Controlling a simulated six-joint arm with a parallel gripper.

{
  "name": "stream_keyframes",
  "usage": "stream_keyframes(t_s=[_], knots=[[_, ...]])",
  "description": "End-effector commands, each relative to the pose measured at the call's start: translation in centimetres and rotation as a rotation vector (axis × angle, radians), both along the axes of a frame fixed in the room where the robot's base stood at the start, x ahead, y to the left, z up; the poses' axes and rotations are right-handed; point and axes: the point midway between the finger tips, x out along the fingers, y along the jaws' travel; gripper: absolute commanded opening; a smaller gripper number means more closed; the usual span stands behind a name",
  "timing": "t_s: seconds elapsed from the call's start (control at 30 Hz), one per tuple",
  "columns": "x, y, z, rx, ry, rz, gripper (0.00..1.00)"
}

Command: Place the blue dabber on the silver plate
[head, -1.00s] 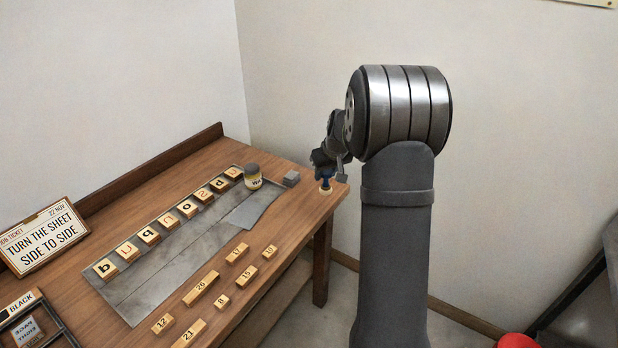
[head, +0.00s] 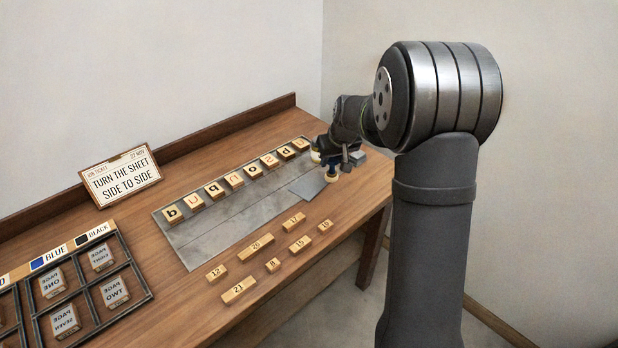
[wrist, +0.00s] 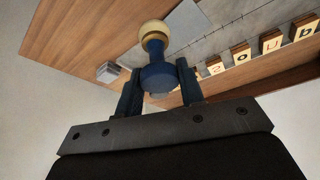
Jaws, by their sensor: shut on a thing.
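My gripper (wrist: 157,85) is shut on the blue dabber (wrist: 157,76), which has a blue handle and a round cream pad pointing away from the jaws. In the head view the dabber (head: 332,171) shows below my gripper (head: 341,160), pad down, by the right end of the silver plate (head: 307,185). Its height over the surface is hard to tell. The plate is a small flat light-grey sheet at the right end of a larger grey slab. Part of the silver plate (wrist: 188,24) also shows in the wrist view, right of the pad.
A row of letter blocks (head: 235,180) lies along the slab (head: 185,240). A labelled jar (head: 316,154) stands partly hidden behind my gripper. A grey cube (head: 358,157) sits to the right. Numbered wooden pieces (head: 256,246) lie in front. A job ticket (head: 120,176) stands left.

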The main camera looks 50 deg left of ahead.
Motion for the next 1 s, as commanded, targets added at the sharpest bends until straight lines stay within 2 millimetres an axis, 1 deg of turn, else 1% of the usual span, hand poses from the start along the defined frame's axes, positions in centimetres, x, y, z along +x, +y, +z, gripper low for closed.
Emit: stream_keyframes(t_s=[0.03, 0.2, 0.33, 0.43, 0.53, 0.7, 0.8, 1.0], knots=[[-0.7, 1.1, -0.8, -0.002, 0.001, 0.005, 0.0], [-2.3, 4.4, -3.0, -0.001, 0.0, 0.003, 0.0], [-3.0, 6.0, -4.1, -0.001, -0.001, 0.003, 0.0], [-3.3, 6.5, -4.4, 0.0, 0.0, 0.0, 0.0], [-3.3, 6.7, -5.0, 0.0, 0.0, -0.001, 0.0], [-3.3, 6.6, -7.4, -0.003, 0.001, 0.0, 0.0], [-3.3, 6.6, -8.5, -0.001, 0.0, 0.0, 0.0], [-3.3, 6.6, -8.4, 0.001, -0.001, 0.0, 0.0]])
